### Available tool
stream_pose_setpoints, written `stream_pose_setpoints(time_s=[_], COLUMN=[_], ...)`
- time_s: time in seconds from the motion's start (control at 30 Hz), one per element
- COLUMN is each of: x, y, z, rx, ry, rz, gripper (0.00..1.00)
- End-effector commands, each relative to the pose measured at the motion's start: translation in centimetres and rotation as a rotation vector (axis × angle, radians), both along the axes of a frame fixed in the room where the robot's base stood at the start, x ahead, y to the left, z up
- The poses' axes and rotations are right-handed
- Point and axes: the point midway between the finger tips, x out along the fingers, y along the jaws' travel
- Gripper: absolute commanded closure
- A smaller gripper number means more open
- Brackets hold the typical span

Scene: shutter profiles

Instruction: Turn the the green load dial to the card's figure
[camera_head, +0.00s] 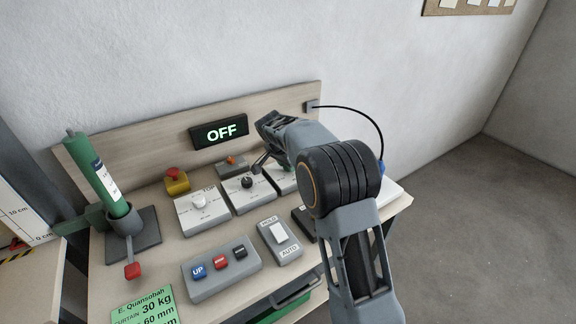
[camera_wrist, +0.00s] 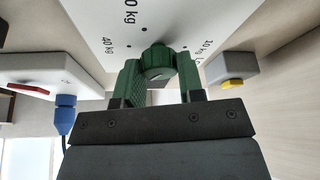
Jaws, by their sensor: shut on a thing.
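The green load dial (camera_wrist: 156,58) is in the wrist view, on a white plate (camera_wrist: 165,22) with dots and kg labels. "40 kg" is at its left, "10 kg" at its right, and a label ending in "0 kg" is cut off at the top. My gripper (camera_wrist: 158,76) is shut on the dial, a green finger on either side. The dial's pointer cannot be made out. In the head view my arm hides the dial. The card (camera_head: 147,308) lies at the front left and reads "E. Quansobah", "CURTAIN 30 kg" and "60 mm", its lower part cut off.
A white-knob dial box (camera_head: 201,209) and a black-knob dial box (camera_head: 248,191) stand left of my arm. In front are a button box (camera_head: 222,270) and a HOLD/AUTO switch (camera_head: 279,239). The display (camera_head: 219,131) reads OFF. A green cylinder (camera_head: 104,182) stands at left.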

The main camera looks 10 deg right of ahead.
Motion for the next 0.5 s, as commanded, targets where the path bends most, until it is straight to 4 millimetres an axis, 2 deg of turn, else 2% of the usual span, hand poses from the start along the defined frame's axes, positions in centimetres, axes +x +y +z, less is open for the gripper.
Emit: stream_pose_setpoints(time_s=[0.5], x=[-0.04], y=[0.11], z=[-0.09], rx=[0.003], ry=[0.003], rz=[-0.052], gripper=[0.88])
